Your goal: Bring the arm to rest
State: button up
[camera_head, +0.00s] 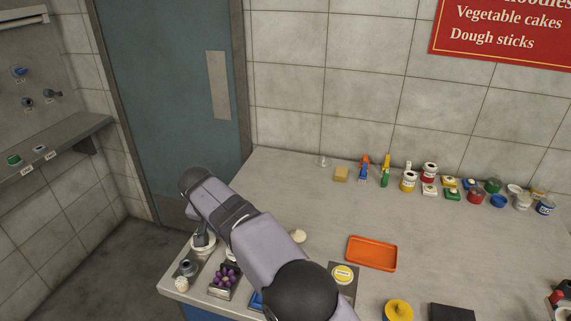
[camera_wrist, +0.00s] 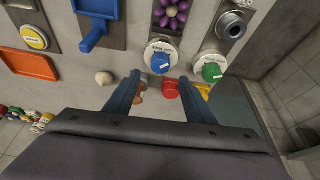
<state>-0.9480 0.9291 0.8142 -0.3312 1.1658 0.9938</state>
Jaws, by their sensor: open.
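My arm reaches from the bottom of the head view up and left, then bends down over the table's near left corner. In the wrist view, my gripper (camera_wrist: 168,84) has its two fingers apart, with nothing held between them. Beyond the fingertips are a blue knob (camera_wrist: 160,62) and a green knob (camera_wrist: 212,71), each on a white dial. A red knob (camera_wrist: 171,89) shows between the fingers, and a yellow piece shows partly behind the right finger. Whether the fingers touch anything is unclear. In the head view, the arm hides part of the fixtures.
On the table, an orange tray (camera_head: 372,253) lies right of my arm, with a yellow round button (camera_head: 343,274) in front of it. A purple flower-shaped handle (camera_head: 224,276) sits near the left edge. Several small jars and blocks line the back wall. The table's middle is clear.

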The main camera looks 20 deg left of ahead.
jog(key=w+d+r+g+h+p, duration=0.1)
jog(key=d+r+g+p, duration=0.1)
jog(key=d, duration=2.4)
jog(key=s+d+f+g+p, duration=0.2)
jog(key=s+d+f, duration=0.1)
jog(key=s+d, duration=1.7)
jog(key=shift+s+d+f+m+g+y, duration=0.2)
jog(key=shift+s+m+g+y, duration=0.15)
jog(key=shift+s, duration=0.4)
jog(key=shift+w, duration=0.1)
